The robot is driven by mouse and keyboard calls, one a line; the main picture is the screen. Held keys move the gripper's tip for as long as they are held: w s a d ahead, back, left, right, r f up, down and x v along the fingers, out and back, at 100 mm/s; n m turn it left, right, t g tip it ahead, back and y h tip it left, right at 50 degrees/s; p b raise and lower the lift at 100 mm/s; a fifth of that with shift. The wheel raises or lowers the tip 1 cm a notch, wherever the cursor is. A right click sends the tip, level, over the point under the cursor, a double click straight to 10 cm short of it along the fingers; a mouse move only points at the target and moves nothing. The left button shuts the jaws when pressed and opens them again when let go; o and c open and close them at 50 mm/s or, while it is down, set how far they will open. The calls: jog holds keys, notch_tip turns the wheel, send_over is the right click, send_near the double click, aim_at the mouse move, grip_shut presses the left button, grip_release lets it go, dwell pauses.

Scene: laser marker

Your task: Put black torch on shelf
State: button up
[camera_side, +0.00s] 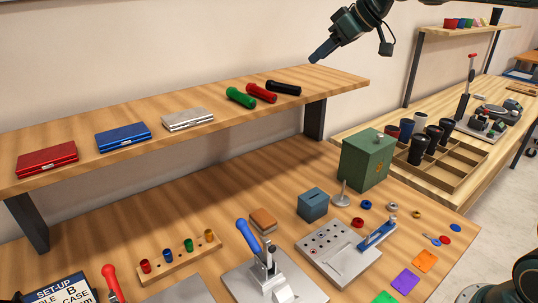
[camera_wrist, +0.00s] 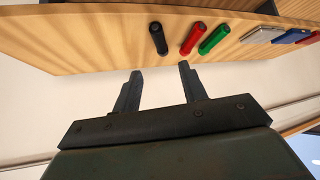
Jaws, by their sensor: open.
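The black torch (camera_side: 283,88) lies on the wooden shelf (camera_side: 345,80) near its right end in the side view. It also shows in the wrist view (camera_wrist: 158,38), beyond my fingertips. A red torch (camera_side: 261,93) and a green torch (camera_side: 240,98) lie beside it to the left. My gripper (camera_side: 318,57) is above the right end of the shelf, up and to the right of the black torch and apart from it. In the wrist view my gripper (camera_wrist: 160,70) has its two fingers spread with nothing between them.
Silver (camera_side: 188,120), blue (camera_side: 123,137) and red (camera_side: 47,160) cases lie along the shelf to the left. Below are a green box (camera_side: 367,160), a blue box (camera_side: 312,204) and a toggle clamp (camera_side: 264,260). A compartment tray (camera_side: 455,165) with dark cups stands at the right.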

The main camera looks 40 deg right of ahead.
jog(key=s+a+f+m+g+h, duration=0.1)
jog(key=s+f, duration=0.3)
jog(key=s, duration=0.8)
jog(key=s+a+f+m+h, duration=0.1)
jog(key=s+f, duration=0.3)
jog(key=s, duration=0.7)
jog(key=s+a+f+m+g+h, duration=0.1)
jog(key=s+f, duration=0.3)
jog(key=s, duration=0.8)
jog(key=shift+s+a+m+g+h, duration=0.3)
jog(key=shift+s+a+m, duration=0.1)
jog(key=shift+m, duration=0.3)
